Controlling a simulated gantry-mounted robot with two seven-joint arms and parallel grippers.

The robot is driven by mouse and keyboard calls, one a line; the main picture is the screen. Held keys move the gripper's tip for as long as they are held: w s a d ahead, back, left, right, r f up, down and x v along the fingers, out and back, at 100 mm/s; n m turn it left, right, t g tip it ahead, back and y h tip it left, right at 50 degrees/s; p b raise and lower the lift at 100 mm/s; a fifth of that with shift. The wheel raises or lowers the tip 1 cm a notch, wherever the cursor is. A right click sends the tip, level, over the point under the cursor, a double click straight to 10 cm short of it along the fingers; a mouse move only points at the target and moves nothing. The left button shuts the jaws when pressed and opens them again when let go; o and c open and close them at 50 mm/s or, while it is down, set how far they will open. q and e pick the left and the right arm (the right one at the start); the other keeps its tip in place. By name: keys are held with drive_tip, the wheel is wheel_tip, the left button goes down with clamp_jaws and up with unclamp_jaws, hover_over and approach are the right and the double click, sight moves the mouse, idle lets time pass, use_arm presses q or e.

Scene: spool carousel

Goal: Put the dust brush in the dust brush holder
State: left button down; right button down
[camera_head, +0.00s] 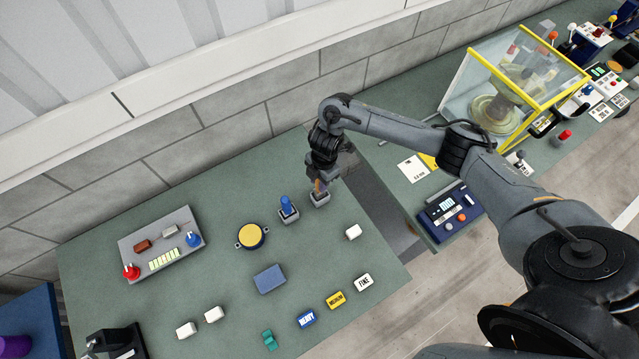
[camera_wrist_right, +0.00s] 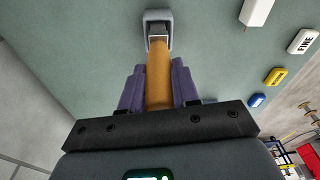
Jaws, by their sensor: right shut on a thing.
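The dust brush shows as an orange-brown handle (camera_wrist_right: 158,75) in the right wrist view. My right gripper (camera_head: 319,180) is shut on it, with purple finger pads (camera_wrist_right: 158,90) on both sides of the handle. The brush points down into the small grey square holder (camera_head: 320,199), which also shows in the right wrist view (camera_wrist_right: 151,18). Its lower end appears within the holder's opening; I cannot tell how deep it sits. My left gripper is not in view.
A similar grey holder with a blue-handled tool (camera_head: 287,206) stands close to the left. The bench's right edge and a gap are close to the right.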

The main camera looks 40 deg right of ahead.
wheel_tip(320, 180, down, 3)
drive_tip(key=shift+r, duration=0.15)
drive_tip(key=shift+f, duration=0.25)
drive_tip(key=c, duration=0.8)
unclamp_jaws()
drive_tip(key=shift+r, duration=0.15)
